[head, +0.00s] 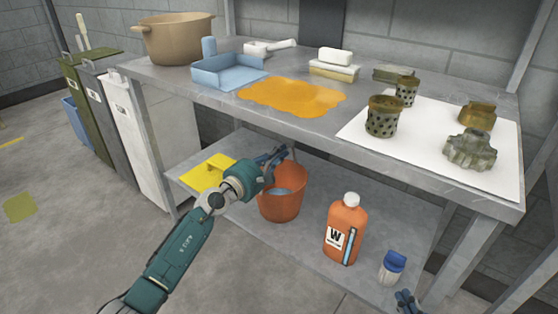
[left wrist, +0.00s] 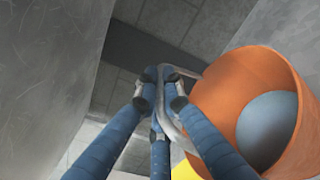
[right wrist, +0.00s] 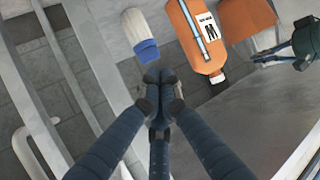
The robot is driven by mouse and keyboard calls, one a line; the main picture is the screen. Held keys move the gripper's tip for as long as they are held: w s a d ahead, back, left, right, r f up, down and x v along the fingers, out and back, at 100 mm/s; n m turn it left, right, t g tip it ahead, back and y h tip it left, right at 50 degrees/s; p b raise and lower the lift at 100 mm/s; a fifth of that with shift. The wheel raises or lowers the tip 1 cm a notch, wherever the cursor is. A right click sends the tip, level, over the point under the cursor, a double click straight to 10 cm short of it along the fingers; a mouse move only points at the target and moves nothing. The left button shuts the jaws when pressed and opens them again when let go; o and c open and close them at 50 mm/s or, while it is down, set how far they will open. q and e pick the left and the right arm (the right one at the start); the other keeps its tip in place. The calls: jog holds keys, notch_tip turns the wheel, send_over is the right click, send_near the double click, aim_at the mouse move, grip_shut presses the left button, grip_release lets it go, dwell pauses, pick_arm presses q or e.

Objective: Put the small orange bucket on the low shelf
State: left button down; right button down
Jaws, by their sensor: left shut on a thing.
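The small orange bucket (head: 282,204) is over the low shelf (head: 285,241) in the head view, roughly upright, with a grey-blue round surface inside. I cannot tell whether its base touches the shelf. My left gripper (head: 277,157) is shut on the bucket's thin metal handle above the rim. In the left wrist view the closed fingers (left wrist: 160,78) are around the handle, beside the bucket (left wrist: 247,80). My right gripper (head: 405,298) is at the lower right edge of the head view. In the right wrist view its fingers (right wrist: 158,78) are together and empty, near a blue-capped white bottle.
The worktop (head: 310,128) overhangs the shelf, with an orange spill (head: 292,97), a blue tray (head: 228,73) and metal parts. Cabinets (head: 145,135) stand at left.

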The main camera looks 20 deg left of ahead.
pick_arm(q)
jog(key=shift+f+b, duration=0.3)
jog(key=shift+f, duration=0.1)
pick_arm(e)
jog(key=r, duration=0.1)
jog(key=w+r+t, duration=0.1)
jog(key=r, duration=0.1)
jog(key=w+a+r+t, duration=0.1)
jog(key=r, duration=0.1)
jog(key=shift+a+y, duration=0.1)
jog(key=shift+y, duration=0.3)
pick_arm(q)
jog(key=c, duration=1.9)
grip_release()
jog(key=shift+f, duration=0.15)
jog(key=shift+s, duration=0.1)
